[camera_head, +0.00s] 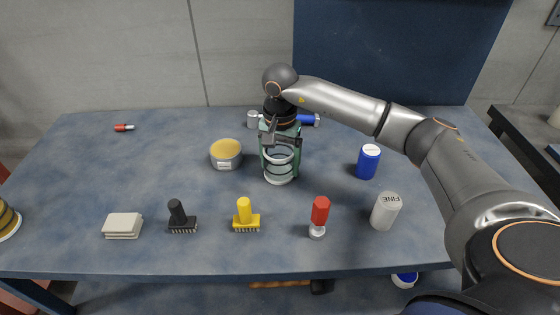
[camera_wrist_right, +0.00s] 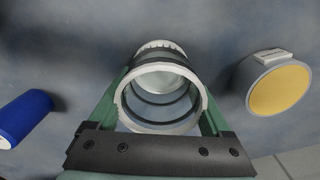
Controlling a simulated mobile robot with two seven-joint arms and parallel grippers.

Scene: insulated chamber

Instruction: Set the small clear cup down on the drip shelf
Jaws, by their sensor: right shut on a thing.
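The small clear cup (camera_head: 279,174) is a see-through cylinder with pale rims, near the middle of the table in the head view. My right gripper (camera_head: 280,158) comes down from above and is shut on the cup, its green fingers on either side. In the right wrist view the cup (camera_wrist_right: 162,97) sits between the fingers, its open round rim facing the camera. I cannot tell whether its bottom touches the table. I cannot make out a drip shelf in either view. My left gripper is not in view.
A yellow-topped tin (camera_head: 226,154) stands just left of the cup. A blue cylinder (camera_head: 368,161) and a grey can (camera_head: 386,211) stand right. Black (camera_head: 180,217) and yellow (camera_head: 246,216) brushes and a red-handled tool (camera_head: 319,217) stand in front. The table's left rear is mostly clear.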

